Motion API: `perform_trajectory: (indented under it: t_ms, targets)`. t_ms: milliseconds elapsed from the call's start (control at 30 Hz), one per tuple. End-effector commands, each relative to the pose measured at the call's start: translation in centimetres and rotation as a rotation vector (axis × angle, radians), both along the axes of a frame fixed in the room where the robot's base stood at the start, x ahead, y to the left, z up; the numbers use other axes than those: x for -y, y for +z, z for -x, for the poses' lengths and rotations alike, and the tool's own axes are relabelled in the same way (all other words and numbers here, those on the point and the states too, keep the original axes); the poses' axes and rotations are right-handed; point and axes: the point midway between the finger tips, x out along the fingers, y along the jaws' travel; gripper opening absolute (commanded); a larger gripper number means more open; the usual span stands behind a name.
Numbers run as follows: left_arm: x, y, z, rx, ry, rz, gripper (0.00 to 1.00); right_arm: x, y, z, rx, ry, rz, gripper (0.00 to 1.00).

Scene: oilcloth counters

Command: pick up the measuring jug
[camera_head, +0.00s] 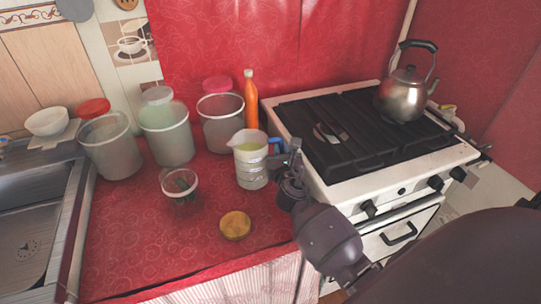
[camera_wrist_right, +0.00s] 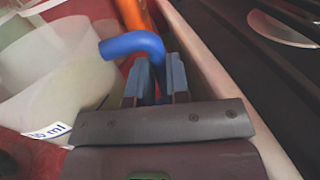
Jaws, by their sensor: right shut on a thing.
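The measuring jug (camera_head: 250,168) is a pale, translucent jug with printed marks and a blue handle. It stands upright on the red counter, near the stove's left edge. My right gripper (camera_head: 283,160) comes in from the right and is shut on the jug's blue handle. In the right wrist view, the blue handle (camera_wrist_right: 133,44) runs down between the two fingers of the gripper (camera_wrist_right: 160,85), and the jug's body (camera_wrist_right: 55,75) fills the left side. I cannot tell whether the jug's base touches the counter. My left gripper is not in view.
An orange bottle (camera_head: 251,105) and a lidded container (camera_head: 221,122) stand behind the jug. A glass (camera_head: 180,185) is to its left, a yellow round item (camera_head: 235,225) in front. The stove (camera_head: 335,185) with a kettle (camera_head: 404,95) is close on the right.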

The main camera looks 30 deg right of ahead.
Motion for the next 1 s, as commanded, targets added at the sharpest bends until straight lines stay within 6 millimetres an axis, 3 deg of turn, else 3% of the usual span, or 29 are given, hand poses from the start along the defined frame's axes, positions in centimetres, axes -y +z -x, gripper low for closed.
perform_trajectory:
  t_ms: [267,700,1000]
  targets:
    - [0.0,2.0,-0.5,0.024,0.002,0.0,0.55,0.0,3.5,-0.1,0.013,0.002,0.0,0.0]
    - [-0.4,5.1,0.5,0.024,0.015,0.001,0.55,0.0,13.5,-0.1,0.013,0.002,0.003,0.0]
    - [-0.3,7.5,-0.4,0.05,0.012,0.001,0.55,0.0,18.4,-0.1,0.009,0.002,0.002,0.0]
